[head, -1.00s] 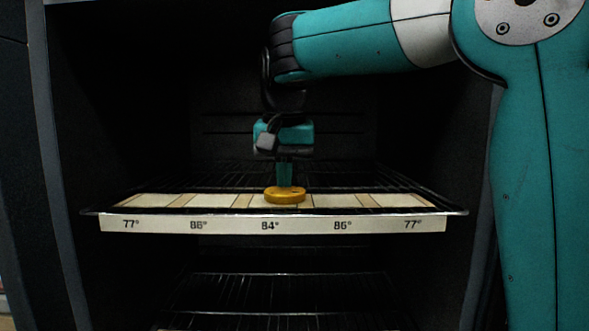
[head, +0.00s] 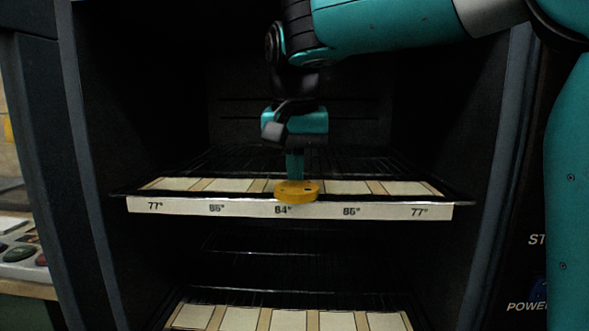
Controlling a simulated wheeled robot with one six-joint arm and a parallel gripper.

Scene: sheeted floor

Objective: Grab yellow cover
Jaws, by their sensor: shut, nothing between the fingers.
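The yellow cover (head: 297,193) is a round, flat disc at the front middle of the upper rack, by the "84°" mark. It overlaps the top of the white label strip in the head view. My gripper (head: 295,178) points straight down with its teal fingers right at the top of the cover. The fingers look shut, with nothing seen between them. Their tips meet the cover in the picture, but I cannot tell whether they touch it or reach into it.
The upper rack (head: 400,205) carries pale panels and a label strip (head: 185,208) with temperatures. A lower rack holds more pale panels (head: 240,319). Dark cabinet walls (head: 103,180) stand on both sides. A bench with buttons (head: 22,253) is at far left.

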